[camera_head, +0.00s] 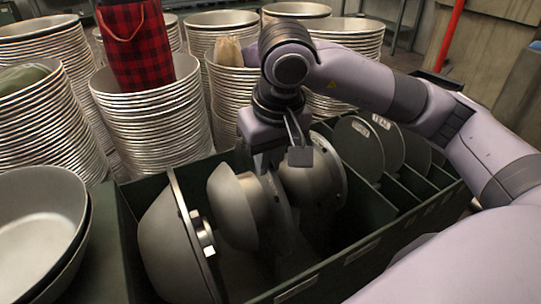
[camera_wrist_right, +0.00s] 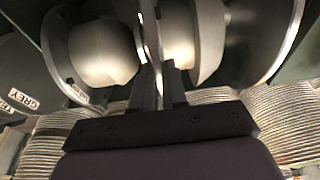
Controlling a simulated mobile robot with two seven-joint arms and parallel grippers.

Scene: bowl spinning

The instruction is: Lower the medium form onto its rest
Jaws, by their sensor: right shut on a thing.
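The medium form (camera_head: 231,206), a grey metal dome on a thin flange, is in the middle of the dark green crate (camera_head: 345,262). My right gripper (camera_head: 268,168) comes down from above and is shut on the upper edge of its flange. In the right wrist view the fingers (camera_wrist_right: 160,85) pinch the flange, with the medium form's dome (camera_wrist_right: 192,42) just to its right. The form stands on its side with its dome facing left. Its lower part is inside the crate; I cannot tell whether it touches its rest. My left gripper is not in view.
A larger form (camera_head: 168,245) stands close on the left, another grey form (camera_head: 312,172) close on the right. Round labelled plates (camera_head: 357,147) fill slots farther right. Bowl stacks (camera_head: 150,120) stand behind the crate; loose bowls (camera_head: 38,225) are at left.

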